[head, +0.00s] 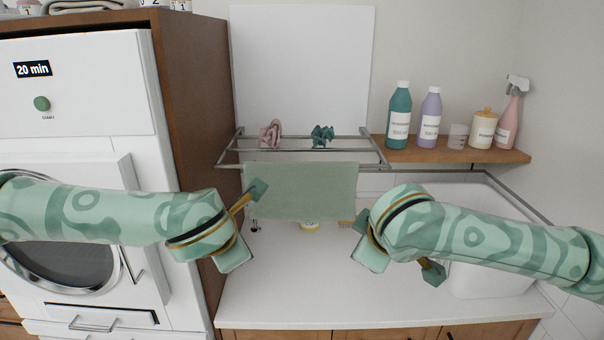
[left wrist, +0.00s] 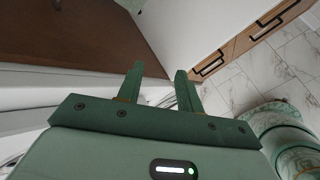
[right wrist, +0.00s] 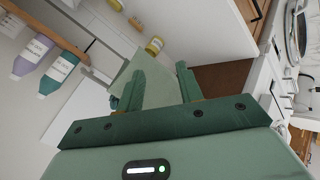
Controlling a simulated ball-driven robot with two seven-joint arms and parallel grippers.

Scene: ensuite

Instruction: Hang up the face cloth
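The face cloth (head: 303,192) is a flat green rectangle. It hangs spread out at the front rail of the drying rack (head: 228,165), with its top edge level with the rail. Whether it is folded over the rail is hidden. My left gripper (head: 257,190) is near the cloth's left edge; its fingers are apart and empty in the left wrist view (left wrist: 157,85). My right gripper (head: 361,222) is by the cloth's right edge. In the right wrist view its fingers (right wrist: 160,82) are apart, with the cloth (right wrist: 122,76) showing beyond the left finger.
Pink (head: 270,133) and teal (head: 322,135) crumpled items lie on the rack. A wooden shelf (head: 500,154) at right holds several bottles. A tall brown cabinet side (head: 200,110) stands close at left. The white counter (head: 300,290) is clear in front.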

